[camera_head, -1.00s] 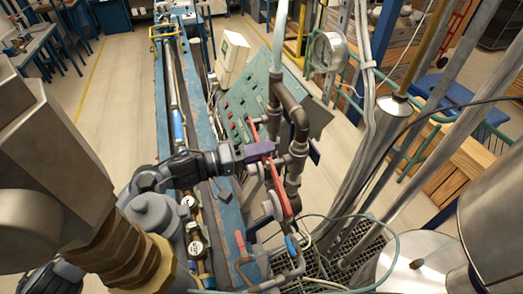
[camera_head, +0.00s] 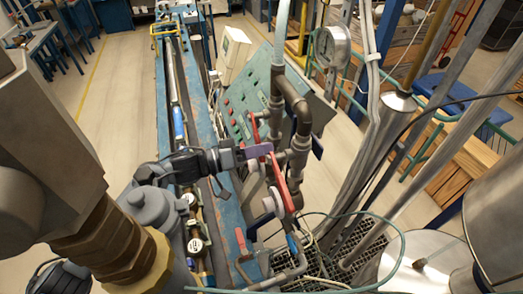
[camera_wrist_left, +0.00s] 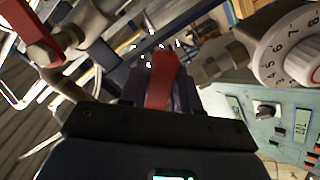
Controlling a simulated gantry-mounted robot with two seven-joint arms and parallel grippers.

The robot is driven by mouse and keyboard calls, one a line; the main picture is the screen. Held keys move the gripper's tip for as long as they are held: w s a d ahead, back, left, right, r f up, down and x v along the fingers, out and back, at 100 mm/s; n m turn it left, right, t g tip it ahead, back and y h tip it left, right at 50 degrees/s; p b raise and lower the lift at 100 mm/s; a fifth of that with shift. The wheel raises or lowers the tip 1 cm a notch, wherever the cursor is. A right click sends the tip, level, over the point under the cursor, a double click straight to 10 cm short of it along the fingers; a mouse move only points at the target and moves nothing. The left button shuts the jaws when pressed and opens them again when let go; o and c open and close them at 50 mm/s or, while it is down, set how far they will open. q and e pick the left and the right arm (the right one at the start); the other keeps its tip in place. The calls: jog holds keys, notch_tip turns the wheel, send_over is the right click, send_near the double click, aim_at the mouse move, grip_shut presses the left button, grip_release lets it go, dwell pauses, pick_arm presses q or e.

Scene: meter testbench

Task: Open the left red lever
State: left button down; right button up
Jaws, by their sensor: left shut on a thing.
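Two red levers sit on the grey valve pipework in the middle of the head view. The farther, left one (camera_head: 254,130) is partly hidden by my left gripper (camera_head: 262,150). The nearer lever (camera_head: 283,184) slants down just right of the fingertips. In the left wrist view, the purple fingers of my left gripper (camera_wrist_left: 160,88) are shut on a red lever (camera_wrist_left: 161,72), its rounded end between them. The other red lever (camera_wrist_left: 35,36) shows at the upper left, apart from the fingers. My right gripper is not in view.
A green panel (camera_head: 240,115) with buttons stands behind the levers; it shows at the right of the wrist view beside a white numbered dial (camera_wrist_left: 290,50). Vertical pipes (camera_head: 291,105) and a round gauge (camera_head: 331,47) crowd the right. A blue bench rail (camera_head: 203,110) runs left of them.

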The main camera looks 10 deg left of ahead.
pick_arm(q)
jog(key=shift+w+a+f+m+b, duration=0.3)
jog(key=shift+w+f+m+b, duration=0.2)
jog(key=shift+m, duration=0.4)
jog(key=c, duration=0.9)
grip_release()
jog(key=shift+a, duration=0.1)
jog(key=b+v, duration=0.2)
jog(key=v, duration=0.8)
jog(key=shift+s+a+b, duration=0.15)
jog(key=shift+a+b, duration=0.15)
jog(key=shift+b, duration=0.1)
